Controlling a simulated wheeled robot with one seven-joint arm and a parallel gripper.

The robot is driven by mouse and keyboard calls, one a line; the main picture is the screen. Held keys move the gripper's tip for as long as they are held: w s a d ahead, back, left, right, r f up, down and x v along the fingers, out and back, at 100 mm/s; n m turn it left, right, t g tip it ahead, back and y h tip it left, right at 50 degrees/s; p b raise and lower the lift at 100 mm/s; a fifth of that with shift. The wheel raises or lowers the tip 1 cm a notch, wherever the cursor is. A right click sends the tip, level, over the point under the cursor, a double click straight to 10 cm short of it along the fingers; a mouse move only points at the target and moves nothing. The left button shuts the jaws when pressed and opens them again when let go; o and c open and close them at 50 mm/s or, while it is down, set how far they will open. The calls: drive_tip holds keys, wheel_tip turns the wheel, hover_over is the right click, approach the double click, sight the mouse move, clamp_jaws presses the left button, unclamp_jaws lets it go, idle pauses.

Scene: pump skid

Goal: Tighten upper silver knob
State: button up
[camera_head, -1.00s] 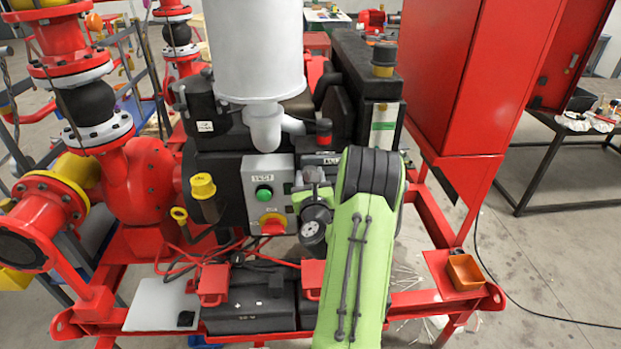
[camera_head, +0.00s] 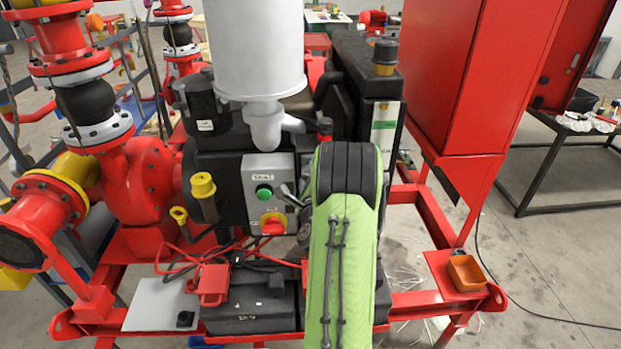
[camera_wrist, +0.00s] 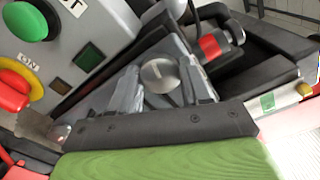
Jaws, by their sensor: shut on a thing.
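The silver knob (camera_wrist: 158,75) shows in the wrist view as a round metal disc with a short line on its face. My gripper (camera_wrist: 162,84) is around it, with grey fingers on either side, and is shut on it. In the head view my green arm covers the knob and most of the gripper; only a grey part of it (camera_head: 290,196) shows beside the control box. I cannot tell from the head view how far the knob is turned.
The grey control box (camera_head: 266,190) with a green button (camera_head: 264,191) and a red-yellow switch (camera_head: 273,223) is close to the left of my gripper. A red-capped part (camera_wrist: 214,45) is close to the knob.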

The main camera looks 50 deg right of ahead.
drive_tip(key=n+b, duration=0.5)
drive_tip(key=n, duration=0.2)
drive_tip(key=n+b, duration=0.6)
drive_tip(key=n, duration=0.1)
drive_tip(key=n+b, duration=0.6)
drive_tip(key=shift+s+f+n, duration=0.1)
drive_tip(key=shift+f+n, duration=0.3)
drive_tip(key=shift+b, duration=0.3)
drive_tip(key=o, duration=1.1)
drive_tip(key=shift+r, duration=0.1)
drive_tip(key=shift+c, duration=0.2)
drive_tip(key=shift+r, duration=0.1)
